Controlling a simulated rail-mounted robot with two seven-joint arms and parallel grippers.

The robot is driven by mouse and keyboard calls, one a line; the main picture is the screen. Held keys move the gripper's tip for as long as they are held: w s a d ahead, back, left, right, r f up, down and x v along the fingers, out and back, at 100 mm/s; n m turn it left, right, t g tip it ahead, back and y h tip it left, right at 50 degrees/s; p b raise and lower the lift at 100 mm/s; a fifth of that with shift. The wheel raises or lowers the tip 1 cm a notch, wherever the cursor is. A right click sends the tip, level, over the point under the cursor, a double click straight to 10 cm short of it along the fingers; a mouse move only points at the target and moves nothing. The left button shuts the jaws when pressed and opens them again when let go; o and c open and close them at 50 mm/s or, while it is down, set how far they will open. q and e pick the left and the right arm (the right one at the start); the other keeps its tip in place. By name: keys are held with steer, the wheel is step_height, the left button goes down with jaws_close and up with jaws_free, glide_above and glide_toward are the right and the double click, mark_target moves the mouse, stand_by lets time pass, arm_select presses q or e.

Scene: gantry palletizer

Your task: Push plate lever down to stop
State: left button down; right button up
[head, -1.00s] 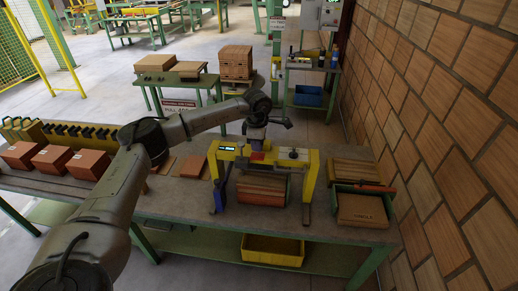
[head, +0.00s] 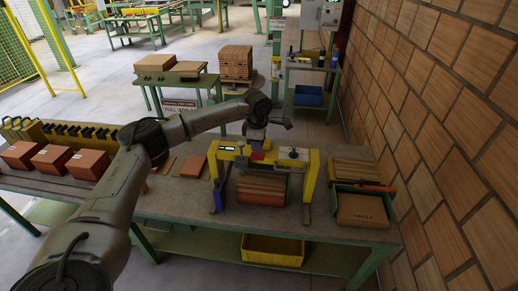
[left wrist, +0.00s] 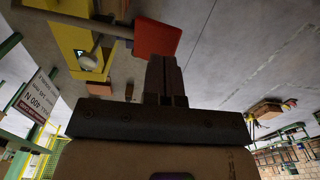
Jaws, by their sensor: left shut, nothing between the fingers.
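A yellow frame (head: 313,175) stands on the table over a stack of reddish-brown boards (head: 262,187). A small red plate (head: 258,155), apparently the lever's, shows at the top of the frame. In the left wrist view the red plate (left wrist: 157,38) sits at the end of a dark bar (left wrist: 75,20). My left gripper (head: 257,149) is shut and empty, just above the red plate. In the left wrist view its fingertips (left wrist: 163,60) appear at the plate's lower edge; I cannot tell whether they touch. My right gripper is not in view.
Brown boxes (head: 51,159) stand on the table at left. A green-edged tray (head: 361,188) holding a cardboard box (head: 362,210) is at the right end, near the brick wall (head: 440,120). A yellow bin (head: 272,250) sits on the lower shelf.

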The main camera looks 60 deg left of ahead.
arm_select(q)
steer(key=shift+f+b, duration=1.25)
steer(key=shift+f, duration=1.5)
step_height(320, 180, down, 10)
steer(key=b, duration=0.5)
steer(key=shift+r, duration=0.15)
steer(key=p, duration=1.2)
glide_toward(257, 156)
step_height(257, 156, down, 6)
steer(key=shift+r, duration=0.1)
steer(key=shift+r+p, duration=0.3)
steer(key=shift+r, duration=0.15)
steer(key=shift+f, duration=0.1)
